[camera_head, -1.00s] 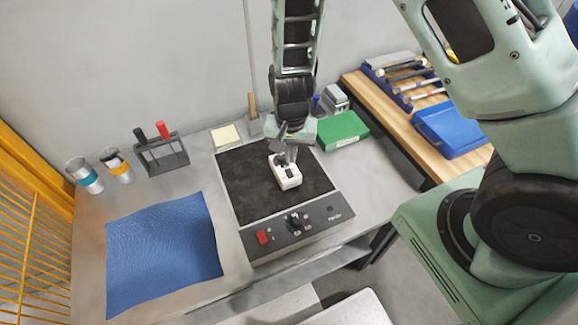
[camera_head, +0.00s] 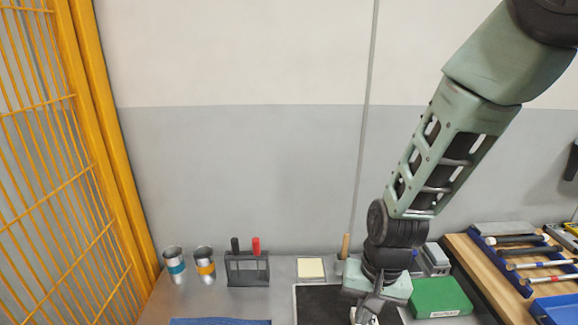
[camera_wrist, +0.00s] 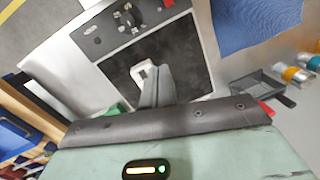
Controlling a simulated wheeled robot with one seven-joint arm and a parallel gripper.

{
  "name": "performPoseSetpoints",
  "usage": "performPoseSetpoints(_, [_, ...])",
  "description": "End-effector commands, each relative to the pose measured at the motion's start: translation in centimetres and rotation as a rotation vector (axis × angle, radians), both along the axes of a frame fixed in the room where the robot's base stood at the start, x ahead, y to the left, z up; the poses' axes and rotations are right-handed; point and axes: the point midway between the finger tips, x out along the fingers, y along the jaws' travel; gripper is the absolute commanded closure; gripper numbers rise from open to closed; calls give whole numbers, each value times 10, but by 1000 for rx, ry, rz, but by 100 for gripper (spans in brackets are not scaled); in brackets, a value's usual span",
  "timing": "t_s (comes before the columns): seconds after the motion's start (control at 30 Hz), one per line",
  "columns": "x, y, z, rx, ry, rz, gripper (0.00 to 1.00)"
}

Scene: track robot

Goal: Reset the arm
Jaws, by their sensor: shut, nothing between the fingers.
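My gripper (camera_head: 366,310) is at the bottom of the head view, over the black-topped grey unit (camera_head: 311,302) on the bench. In the wrist view its fingers (camera_wrist: 157,84) are together and empty. A small white device (camera_wrist: 139,71) lies on the black top beside the fingertips; whether they touch it I cannot tell. The arm reaches down from the upper right of the head view. The unit's control panel (camera_wrist: 121,22) with a dial and a red switch shows in the wrist view.
A green box (camera_head: 440,298) stands just right of my gripper. A black rack (camera_head: 247,268) and two cups stand left. A blue cloth (camera_wrist: 250,22) lies on the bench. A wooden bench with tools (camera_head: 490,262) is at right, a yellow fence (camera_head: 70,150) at left.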

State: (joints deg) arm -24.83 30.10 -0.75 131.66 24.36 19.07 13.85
Motion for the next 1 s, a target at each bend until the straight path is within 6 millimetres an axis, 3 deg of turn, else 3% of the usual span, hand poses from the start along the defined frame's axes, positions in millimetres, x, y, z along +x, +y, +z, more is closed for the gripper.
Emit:
performPoseSetpoints(0.1, [-36,21,38,50,-20,214,100])
performPoseSetpoints(0.2, [-69,28,64,62,-40,398,100])
performPoseSetpoints(0.4, [-126,21,96,19,-87,716,100])
performPoseSetpoints(0.5, [-144,14,103,-13,-105,816,100])
performPoseSetpoints(0.67, [-156,8,108,-44,-116,891,100])
performPoseSetpoints(1.0, [-157,8,108,-46,-115,896,100])
